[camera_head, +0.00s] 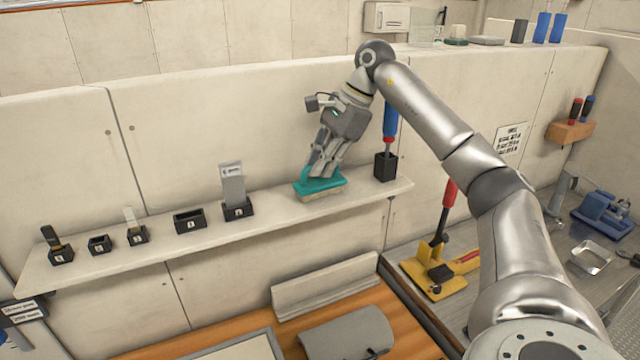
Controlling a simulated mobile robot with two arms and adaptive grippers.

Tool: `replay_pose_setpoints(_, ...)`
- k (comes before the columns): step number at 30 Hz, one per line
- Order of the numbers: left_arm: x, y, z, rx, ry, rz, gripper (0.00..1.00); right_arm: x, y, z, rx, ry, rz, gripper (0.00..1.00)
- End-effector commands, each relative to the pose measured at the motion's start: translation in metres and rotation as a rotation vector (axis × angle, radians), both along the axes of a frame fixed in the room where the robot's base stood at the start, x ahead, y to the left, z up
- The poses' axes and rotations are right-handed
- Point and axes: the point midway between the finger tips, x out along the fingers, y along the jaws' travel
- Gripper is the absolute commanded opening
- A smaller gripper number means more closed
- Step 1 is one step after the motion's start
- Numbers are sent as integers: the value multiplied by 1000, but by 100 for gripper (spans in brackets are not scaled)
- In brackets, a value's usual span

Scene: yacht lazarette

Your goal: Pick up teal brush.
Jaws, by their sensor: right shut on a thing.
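The teal brush (322,185) is at the right part of the narrow wall shelf (280,221), with its pale bristles facing down. My right gripper (318,172) reaches down from above and is shut on the teal brush at its top. The brush appears to be at shelf level; I cannot tell whether its bristles touch the shelf. The fingers hide part of the brush's upper side. My left gripper is not in view.
A blue-handled tool (390,122) stands in a black holder (385,167) just right of the brush. Several small black holders, including one with a grey plate (232,186), line the shelf to the left. A wooden bench (400,335) lies below.

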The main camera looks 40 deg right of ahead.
Motion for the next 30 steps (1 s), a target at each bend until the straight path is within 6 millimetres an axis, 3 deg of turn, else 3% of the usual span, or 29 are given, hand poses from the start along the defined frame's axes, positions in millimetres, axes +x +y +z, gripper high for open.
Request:
replay_pose_setpoints(11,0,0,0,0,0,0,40,0,0,1,0,-1,0,0)
replay_pose_setpoints(17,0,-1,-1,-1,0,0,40,1,0,12,1,-4,0,0)
replay_pose_setpoints(22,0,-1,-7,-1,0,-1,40,-3,2,36,1,-8,2,0)
replay_pose_setpoints(24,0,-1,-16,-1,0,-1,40,-17,5,50,-3,-9,2,0)
replay_pose_setpoints(28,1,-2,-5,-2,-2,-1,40,-44,10,90,-5,-8,-1,0)
replay_pose_setpoints(30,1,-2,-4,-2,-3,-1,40,-59,14,99,-5,-6,-3,0)
